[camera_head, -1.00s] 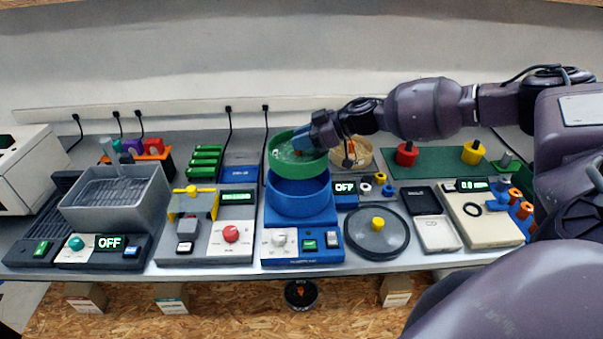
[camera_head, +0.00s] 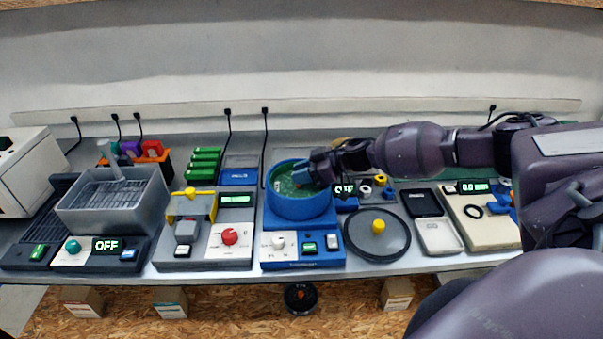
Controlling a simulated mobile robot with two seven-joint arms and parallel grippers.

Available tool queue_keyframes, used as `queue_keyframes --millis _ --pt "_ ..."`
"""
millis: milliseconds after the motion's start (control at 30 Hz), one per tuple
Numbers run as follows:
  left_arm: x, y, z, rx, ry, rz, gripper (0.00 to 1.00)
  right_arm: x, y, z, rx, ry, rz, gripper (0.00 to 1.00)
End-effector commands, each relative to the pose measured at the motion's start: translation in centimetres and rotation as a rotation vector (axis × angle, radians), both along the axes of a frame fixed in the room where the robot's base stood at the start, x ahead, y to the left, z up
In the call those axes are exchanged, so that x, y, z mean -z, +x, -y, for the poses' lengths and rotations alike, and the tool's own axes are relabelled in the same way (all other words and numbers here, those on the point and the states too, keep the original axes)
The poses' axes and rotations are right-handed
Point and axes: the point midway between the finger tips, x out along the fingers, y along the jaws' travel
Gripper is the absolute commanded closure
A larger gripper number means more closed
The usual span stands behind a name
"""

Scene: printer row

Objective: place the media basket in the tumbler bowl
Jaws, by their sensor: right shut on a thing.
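The media basket (camera_head: 284,180) is green and sits down inside the blue tumbler bowl (camera_head: 299,208), its green interior showing within the bowl's rim. The bowl stands on a blue machine base with a white knob panel in front. My right gripper (camera_head: 304,178) comes in from the right and is shut on the basket at its right side. Its fingertips are partly hidden inside the bowl. My left gripper is not in view.
A round dark lid with a yellow knob (camera_head: 379,225) lies right of the bowl. A grey machine with a red dial (camera_head: 230,237) stands to the left. A grey wash tank (camera_head: 115,205) is farther left. My right arm covers the back right of the bench.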

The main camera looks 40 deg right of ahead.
Motion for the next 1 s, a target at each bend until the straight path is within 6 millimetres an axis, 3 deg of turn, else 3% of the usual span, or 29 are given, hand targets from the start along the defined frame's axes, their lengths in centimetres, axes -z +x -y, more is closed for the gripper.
queue_keyframes --millis 733,767,900,1000 --pt "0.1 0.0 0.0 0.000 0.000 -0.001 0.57 1.0 0.1 0.0 -0.001 0.000 0.003 1.00" --pt "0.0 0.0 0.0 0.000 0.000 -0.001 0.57 1.1 0.0 0.0 0.000 -0.001 0.001 0.71" --pt "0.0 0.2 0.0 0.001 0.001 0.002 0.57 1.1 0.0 0.0 0.000 -0.001 0.001 0.49" --pt "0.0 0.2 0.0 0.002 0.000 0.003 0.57 1.1 0.0 0.0 0.000 -0.001 0.001 0.48"
